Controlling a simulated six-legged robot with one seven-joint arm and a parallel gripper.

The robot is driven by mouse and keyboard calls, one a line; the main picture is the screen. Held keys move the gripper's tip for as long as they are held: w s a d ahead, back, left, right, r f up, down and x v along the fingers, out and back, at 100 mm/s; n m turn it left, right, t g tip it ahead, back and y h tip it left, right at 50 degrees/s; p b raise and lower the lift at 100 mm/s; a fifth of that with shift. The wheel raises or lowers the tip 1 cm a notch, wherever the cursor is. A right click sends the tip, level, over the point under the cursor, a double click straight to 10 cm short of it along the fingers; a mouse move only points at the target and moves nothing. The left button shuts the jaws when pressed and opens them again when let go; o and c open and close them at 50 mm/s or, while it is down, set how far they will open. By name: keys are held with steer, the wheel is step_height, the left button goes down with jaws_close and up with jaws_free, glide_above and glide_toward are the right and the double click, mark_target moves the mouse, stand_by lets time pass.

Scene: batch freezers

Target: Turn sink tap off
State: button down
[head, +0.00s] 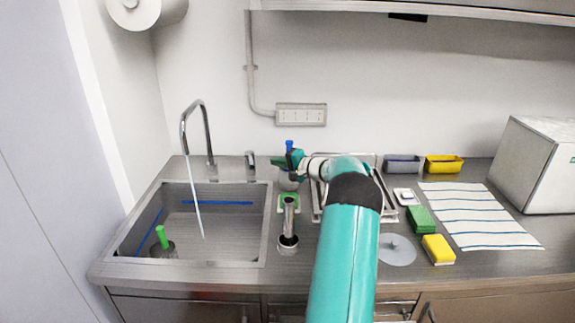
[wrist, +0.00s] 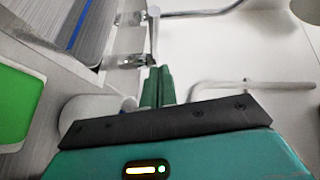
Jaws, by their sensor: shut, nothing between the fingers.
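The sink (head: 255,225) is at the left in the head view. Its chrome tap (head: 210,135) has a tall curved spout, and a thin stream of water (head: 196,200) runs from it into the basin. A short chrome post (head: 251,160), which looks like the tap's handle, stands right of the spout. My gripper (head: 275,161) is shut and empty, just right of this post and apart from it. In the wrist view its green fingers (wrist: 158,86) lie together, pointing towards the chrome post (wrist: 125,61), with the spout (wrist: 200,13) beyond.
A steel cylinder (head: 288,230) stands on the counter right of the sink. A drying rack (head: 385,203), sponges (head: 438,249) and a striped cloth (head: 480,217) lie further right. A wall socket (head: 301,114) is above.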

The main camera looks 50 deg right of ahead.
mark_target(252, 165)
steer(key=w+a, duration=0.1)
steer(key=w, duration=0.1)
steer(key=w+a+f, duration=0.1)
steer(key=w+a, duration=0.1)
steer(key=shift+w+a, duration=0.1)
steer(key=shift+a, duration=0.05)
steer(key=shift+w+a, duration=0.5)
steer(key=shift+a, duration=0.3)
steer(key=shift+w+a, duration=0.5)
steer(key=shift+a, duration=0.3)
